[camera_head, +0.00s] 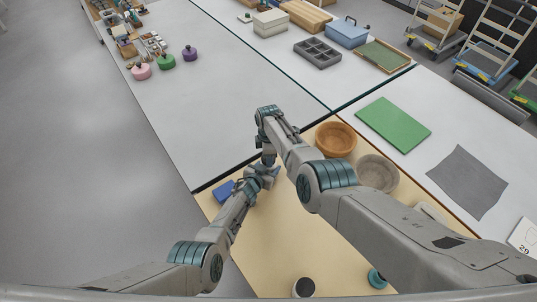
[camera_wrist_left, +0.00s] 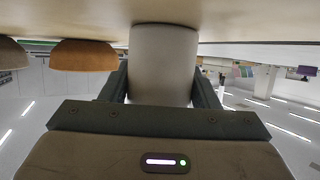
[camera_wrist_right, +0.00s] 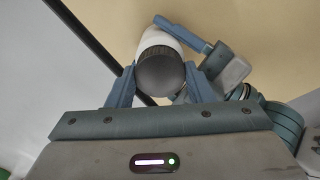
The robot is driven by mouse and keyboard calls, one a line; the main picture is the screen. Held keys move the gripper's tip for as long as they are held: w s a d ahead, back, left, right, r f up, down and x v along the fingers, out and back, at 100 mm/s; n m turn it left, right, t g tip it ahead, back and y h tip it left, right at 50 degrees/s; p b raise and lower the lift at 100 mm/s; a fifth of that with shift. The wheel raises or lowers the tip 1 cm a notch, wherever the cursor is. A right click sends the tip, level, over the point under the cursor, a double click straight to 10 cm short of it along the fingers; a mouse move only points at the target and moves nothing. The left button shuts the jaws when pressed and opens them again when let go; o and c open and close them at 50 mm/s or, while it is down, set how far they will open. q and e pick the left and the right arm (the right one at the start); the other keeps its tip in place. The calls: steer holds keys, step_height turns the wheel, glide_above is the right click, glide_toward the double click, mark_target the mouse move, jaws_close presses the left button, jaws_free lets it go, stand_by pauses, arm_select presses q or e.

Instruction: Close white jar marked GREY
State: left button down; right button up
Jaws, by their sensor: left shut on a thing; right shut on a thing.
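The white jar shows as a pale cylinder in the left wrist view (camera_wrist_left: 163,65), between the fingers of my left gripper (camera_wrist_left: 163,95). In the right wrist view the jar (camera_wrist_right: 153,37) has a dark grey, ridged lid (camera_wrist_right: 161,76) at its mouth, in line with it. My right gripper (camera_wrist_right: 162,90) is shut on this lid. I cannot tell whether the lid is fully seated. In the head view both grippers meet near the table's left edge, the right gripper (camera_head: 266,165) above the left, and they hide the jar. No GREY marking is readable.
A blue object (camera_head: 224,190) lies left of the grippers. An orange-brown bowl (camera_head: 336,139) and a greyish bowl (camera_head: 377,174) stand to the right. A white container with a dark top (camera_head: 303,287) and a teal-topped one (camera_head: 377,278) stand near the front. The tan table's middle is clear.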

steer(key=shift+m, duration=0.3)
steer(key=o, duration=1.1)
steer(key=shift+s+a, duration=0.1)
steer(key=shift+r, duration=2.3)
steer(key=shift+c, duration=0.5)
